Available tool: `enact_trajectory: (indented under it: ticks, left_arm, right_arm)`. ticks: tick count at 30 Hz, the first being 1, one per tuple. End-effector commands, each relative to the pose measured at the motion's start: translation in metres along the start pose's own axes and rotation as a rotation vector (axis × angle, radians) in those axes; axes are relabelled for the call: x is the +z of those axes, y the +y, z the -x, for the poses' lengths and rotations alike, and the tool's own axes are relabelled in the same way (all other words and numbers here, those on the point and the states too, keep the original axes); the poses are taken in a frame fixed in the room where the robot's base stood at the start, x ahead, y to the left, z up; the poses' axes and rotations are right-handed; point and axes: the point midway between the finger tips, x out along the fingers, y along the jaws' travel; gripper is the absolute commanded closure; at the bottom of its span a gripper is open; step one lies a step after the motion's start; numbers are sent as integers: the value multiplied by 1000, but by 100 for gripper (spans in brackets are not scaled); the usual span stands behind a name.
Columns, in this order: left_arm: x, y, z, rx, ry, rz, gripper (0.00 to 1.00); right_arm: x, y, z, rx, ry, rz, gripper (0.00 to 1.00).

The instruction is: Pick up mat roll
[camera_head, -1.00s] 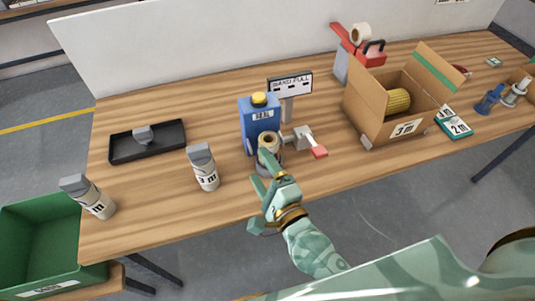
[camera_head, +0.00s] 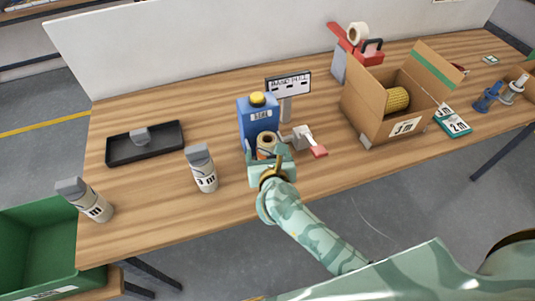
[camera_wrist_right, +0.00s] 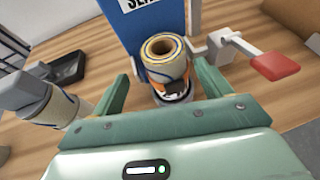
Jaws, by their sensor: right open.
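A cream roll (camera_head: 266,141) with a hollow core and a blue edge stands upright at the table's front middle, before a blue container. In the right wrist view the roll (camera_wrist_right: 167,68) has a dark and orange band low on it. My right gripper (camera_wrist_right: 168,88) is open, its two fingers spread to either side of the roll's lower part, with gaps visible. In the head view the right gripper (camera_head: 268,158) is at the roll and hides its base. Whether the fingers touch it cannot be told. My left gripper is not in view.
A blue container (camera_head: 258,118) with a yellow cap stands close behind the roll. A grey clamp with a red handle (camera_head: 317,151) is just right. Grey-topped bottles (camera_head: 203,170) stand left, near a black tray (camera_head: 112,151). An open cardboard box (camera_head: 370,115) holds a yellow roll.

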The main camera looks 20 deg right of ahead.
Motion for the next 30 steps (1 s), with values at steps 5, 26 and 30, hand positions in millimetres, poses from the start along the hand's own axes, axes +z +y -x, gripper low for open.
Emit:
enact_trajectory:
  ticks: [5,26,30]
  left_arm:
    - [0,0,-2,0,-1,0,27]
    - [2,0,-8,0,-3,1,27]
    - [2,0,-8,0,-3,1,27]
  right_arm:
    - [2,-4,-18,-1,-1,2,23]
    - [3,-7,-54,1,0,1,76]
    - [3,-7,-54,1,-1,1,76]
